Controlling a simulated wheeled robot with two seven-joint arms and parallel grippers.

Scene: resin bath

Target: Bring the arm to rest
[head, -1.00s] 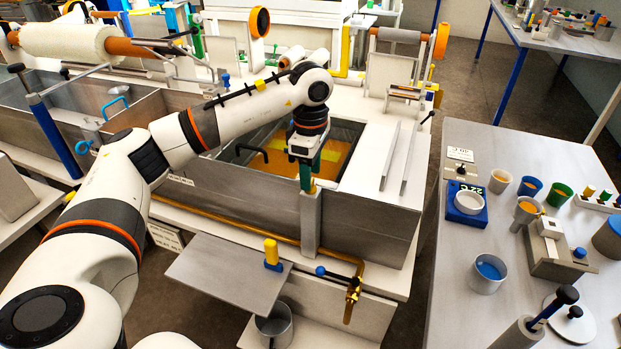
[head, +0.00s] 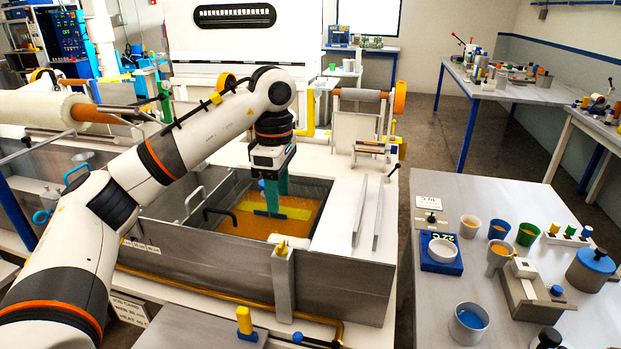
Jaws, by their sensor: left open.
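My left arm comes in from the left and reaches over the resin bath. My left gripper (head: 276,198) has green fingers and points down above the bath, behind the grey post (head: 284,285) on the front wall. It is open, and I see nothing held in it. The post has a small yellow-orange top (head: 282,249), and the fingers are apart from it. The bath's steel front wall (head: 215,264) surrounds orange resin (head: 318,203). My right gripper is not in view.
A grey table (head: 420,290) at the right bears cups, a blue scale (head: 441,262) and a lidded pot (head: 590,270). A white roll (head: 40,106) lies at the left. Two metal rails (head: 378,215) lie right of the bath. The floor between the tables is clear.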

